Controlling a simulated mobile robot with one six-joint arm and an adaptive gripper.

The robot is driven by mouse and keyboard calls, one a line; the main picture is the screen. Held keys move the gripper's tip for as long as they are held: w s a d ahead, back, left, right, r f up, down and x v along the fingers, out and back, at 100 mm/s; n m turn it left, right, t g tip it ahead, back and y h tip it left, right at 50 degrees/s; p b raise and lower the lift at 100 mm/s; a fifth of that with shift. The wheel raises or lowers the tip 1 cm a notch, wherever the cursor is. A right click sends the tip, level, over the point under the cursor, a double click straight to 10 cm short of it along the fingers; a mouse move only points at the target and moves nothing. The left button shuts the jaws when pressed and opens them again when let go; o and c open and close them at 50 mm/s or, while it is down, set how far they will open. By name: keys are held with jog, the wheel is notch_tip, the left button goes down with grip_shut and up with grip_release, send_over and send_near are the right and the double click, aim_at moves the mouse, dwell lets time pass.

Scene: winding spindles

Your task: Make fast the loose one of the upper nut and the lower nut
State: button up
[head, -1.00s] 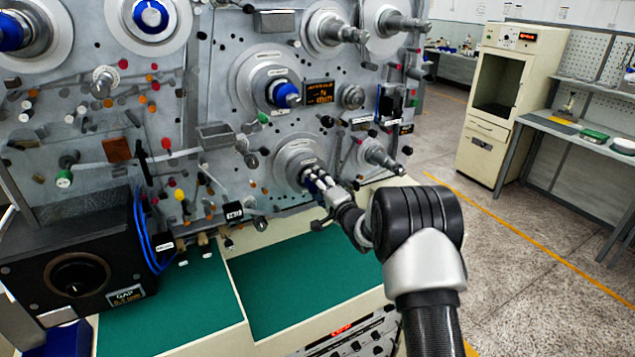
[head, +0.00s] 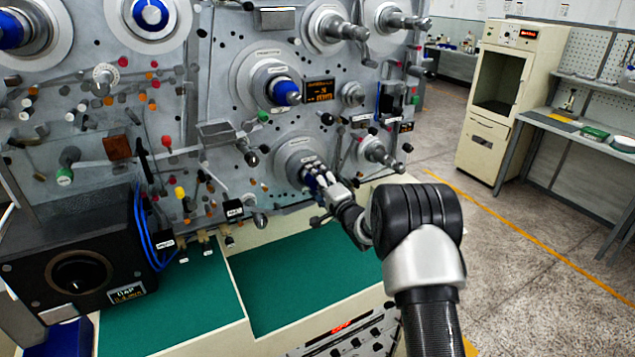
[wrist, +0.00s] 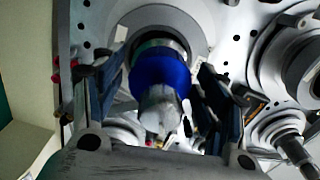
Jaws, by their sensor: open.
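The upper nut (head: 285,92) is blue and sits on the upper of two spindles in the middle of the grey machine panel. The lower nut (head: 308,174) is blue too, on the spindle below, and is partly hidden by my gripper (head: 319,178). In the wrist view the lower nut (wrist: 160,74) is between my fingers, with a metal spindle end (wrist: 160,110) sticking out towards the camera. My gripper (wrist: 157,88) is open, one finger on each side of the nut, with gaps showing. Which nut is loose cannot be told by eye.
Bare metal spindles (head: 378,152) stand out right of the lower nut. Small knobs and levers (head: 250,158) crowd the panel to its left. A dark box (head: 75,270) stands at lower left. The green work surface (head: 300,280) below is clear.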

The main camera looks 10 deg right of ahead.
jog(key=shift+s+d, duration=0.1)
jog(key=v, duration=1.1)
jog(key=shift+s, duration=0.4)
jog(key=shift+d, duration=0.1)
